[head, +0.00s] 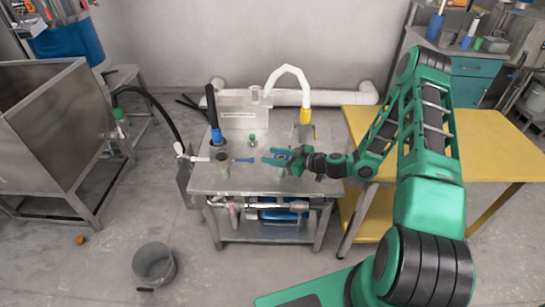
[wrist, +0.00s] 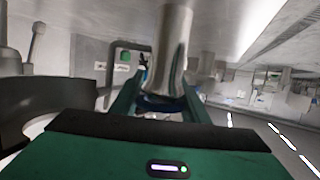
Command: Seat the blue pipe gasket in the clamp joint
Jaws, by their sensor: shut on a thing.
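My gripper (head: 270,156) is over the right part of the steel bench, its green fingers pointing left. In the wrist view my gripper (wrist: 158,98) is shut on the blue gasket (wrist: 160,104), which shows as a dark blue band low between the fingers. In the head view a small blue patch, seemingly the gasket (head: 284,154), shows between the fingers. A shiny metal pipe (wrist: 174,45) rises just beyond the gasket in the wrist view. I cannot tell whether gasket and pipe touch. I cannot make out the clamp joint for sure; the fingers hide much of that spot.
The steel bench (head: 222,184) carries a black-and-blue handled tool (head: 215,130), a small blue-handled item (head: 244,160) and a green knob (head: 252,138). A white bent pipe with a yellow end (head: 305,116) stands behind my gripper. A yellow table (head: 490,145) is at right.

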